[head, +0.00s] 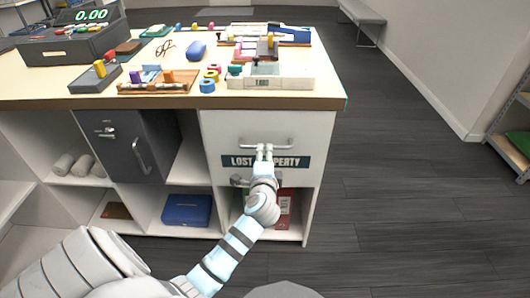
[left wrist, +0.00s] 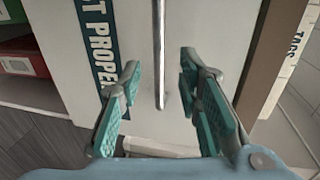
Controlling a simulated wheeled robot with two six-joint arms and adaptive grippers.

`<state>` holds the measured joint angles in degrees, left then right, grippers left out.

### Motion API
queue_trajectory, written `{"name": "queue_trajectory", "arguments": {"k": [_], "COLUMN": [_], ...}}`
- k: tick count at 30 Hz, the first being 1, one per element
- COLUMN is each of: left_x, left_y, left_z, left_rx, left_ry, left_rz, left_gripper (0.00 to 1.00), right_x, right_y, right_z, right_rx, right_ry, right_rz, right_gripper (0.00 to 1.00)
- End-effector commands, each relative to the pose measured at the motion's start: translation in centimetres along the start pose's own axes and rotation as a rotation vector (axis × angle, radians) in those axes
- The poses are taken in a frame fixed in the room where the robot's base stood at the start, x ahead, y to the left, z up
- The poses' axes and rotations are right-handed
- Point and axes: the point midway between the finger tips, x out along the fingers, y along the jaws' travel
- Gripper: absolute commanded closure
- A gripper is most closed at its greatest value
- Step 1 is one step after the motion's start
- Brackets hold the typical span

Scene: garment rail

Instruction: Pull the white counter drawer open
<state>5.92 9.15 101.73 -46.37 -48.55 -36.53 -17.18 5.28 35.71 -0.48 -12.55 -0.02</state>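The white counter drawer (head: 225,130) is a flat front under the counter top, with a "LOST PROPERTY" label (head: 240,161) and a metal bar handle (head: 285,147). It looks shut, flush with the counter. My left gripper (head: 264,150) reaches up in front of it at the handle. In the left wrist view my left gripper (left wrist: 160,95) is open, its teal-padded fingers apart on either side of the handle bar (left wrist: 158,50). The bar runs between the fingers; I see no finger touching it. The drawer front (left wrist: 205,30) fills the background there.
A dark grey cabinet door (head: 135,145) with a handle is left of the drawer. Below are open shelves with a blue box (head: 187,210) and a red binder (head: 284,205). The counter top (head: 330,100) holds several small items.

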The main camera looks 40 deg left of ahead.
Motion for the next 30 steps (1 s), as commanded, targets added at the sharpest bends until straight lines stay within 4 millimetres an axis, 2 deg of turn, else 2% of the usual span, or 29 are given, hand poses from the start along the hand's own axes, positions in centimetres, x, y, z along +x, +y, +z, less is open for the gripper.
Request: {"name": "queue_trajectory", "arguments": {"k": [1,3,7,12,19,25,30], "left_x": [1.5,3.2,5.2,6.2,6.2,6.2,6.2], "left_y": [0.3,0.3,0.3,0.2,0.1,0.1,0.1], "left_z": [0.0,0.0,-0.1,-0.1,-0.1,-0.1,-0.1], "left_rx": [0.001,-0.001,-0.001,-0.002,-0.002,-0.003,-0.003], "left_ry": [-0.001,0.0,0.001,0.002,0.002,0.002,0.002], "left_rz": [-0.002,-0.002,0.0,0.002,0.002,0.002,0.002], "left_gripper": [0.69,0.69,0.69,0.69,0.69,1.0,1.0], "right_x": [0.9,1.4,2.1,2.3,2.2,2.2,2.2], "right_y": [0.3,0.6,0.8,0.8,0.8,0.8,0.7], "right_z": [0.0,-0.1,-0.4,-0.6,-0.7,-0.7,-0.7], "right_rx": [-0.004,-0.008,-0.013,-0.015,-0.016,-0.015,-0.015], "right_ry": [0.002,0.005,0.01,0.013,0.014,0.014,0.014], "right_rz": [0.005,0.011,0.014,0.014,0.014,0.014,0.014], "right_gripper": [0.6,0.6,0.6,0.6,0.6,0.6,0.6]}}
